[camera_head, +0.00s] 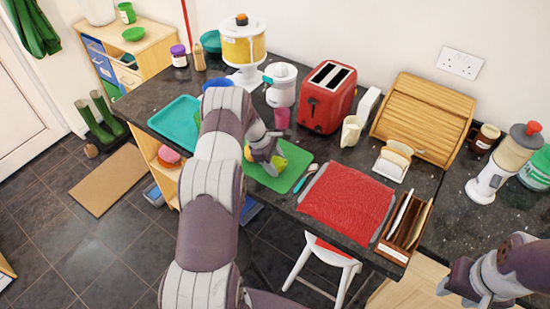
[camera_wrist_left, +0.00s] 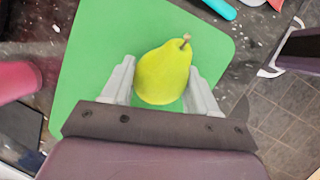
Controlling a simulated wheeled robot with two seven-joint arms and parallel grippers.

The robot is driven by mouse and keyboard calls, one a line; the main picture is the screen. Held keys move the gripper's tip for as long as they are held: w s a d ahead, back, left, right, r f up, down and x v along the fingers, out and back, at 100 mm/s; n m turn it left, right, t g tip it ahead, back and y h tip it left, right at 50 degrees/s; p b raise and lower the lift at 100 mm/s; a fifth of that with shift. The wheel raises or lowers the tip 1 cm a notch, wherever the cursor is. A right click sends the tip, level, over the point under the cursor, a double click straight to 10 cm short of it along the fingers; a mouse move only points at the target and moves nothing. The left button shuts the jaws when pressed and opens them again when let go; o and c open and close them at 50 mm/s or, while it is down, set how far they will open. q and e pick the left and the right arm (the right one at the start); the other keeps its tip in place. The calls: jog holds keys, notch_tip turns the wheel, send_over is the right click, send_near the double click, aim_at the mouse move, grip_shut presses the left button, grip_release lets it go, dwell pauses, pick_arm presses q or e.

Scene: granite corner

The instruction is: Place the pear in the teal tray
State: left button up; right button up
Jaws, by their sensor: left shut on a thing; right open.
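The yellow-green pear (camera_wrist_left: 163,72) sits between the two fingers of my left gripper (camera_wrist_left: 160,88), which is shut on it. In the head view the pear (camera_head: 281,163) is partly hidden by my left gripper (camera_head: 268,163). It is at the green board (camera_head: 270,184); I cannot tell whether it rests on it or is just above. The teal tray (camera_head: 172,121) lies on the dark counter to the left, its right part hidden by my left arm. My right gripper (camera_head: 464,291) is open at the lower right, away from these things.
A pink cup (camera_head: 282,118), a white grinder (camera_head: 281,88) and a red toaster (camera_head: 327,96) stand behind the board. A red mat (camera_head: 346,204) lies to its right. A blue item (camera_head: 217,83) and a white-based dispenser (camera_head: 243,48) stand behind my left arm.

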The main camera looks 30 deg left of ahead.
pick_arm(q)
jog(key=shift+a+f, duration=0.1)
jog(key=shift+f, duration=0.1)
jog(key=shift+f+b, duration=0.15)
jog(key=shift+b, duration=0.2)
jog(key=o, duration=1.2)
